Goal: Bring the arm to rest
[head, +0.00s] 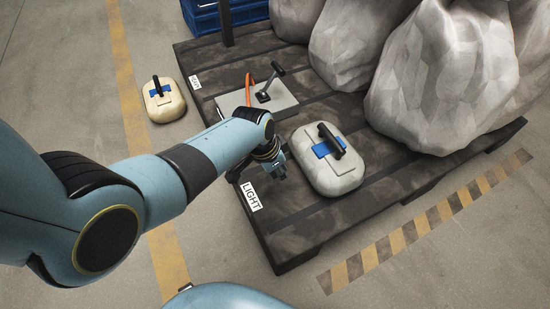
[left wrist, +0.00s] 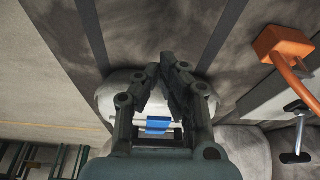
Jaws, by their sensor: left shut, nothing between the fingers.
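My left arm comes in from the left in the head view. Its gripper (head: 279,172) is over the near left part of the dark pallet (head: 290,235), close to the LIGHT label (head: 250,196). The fingers are shut and empty; in the left wrist view the fingertips (left wrist: 166,66) are together. A pale casting (head: 340,178) with a blue patch and black handle sits on the pallet just right of the gripper, apart from it. This casting also shows behind the fingers in the left wrist view (left wrist: 112,98), partly hidden. My right gripper is in neither view.
A grey plate (head: 283,101) with an orange part and a black lever lies farther back on the pallet. Large faceted grey rocks (head: 440,80) fill its right side. Another casting (head: 172,107) is on the floor at left. A blue crate (head: 205,18) stands behind.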

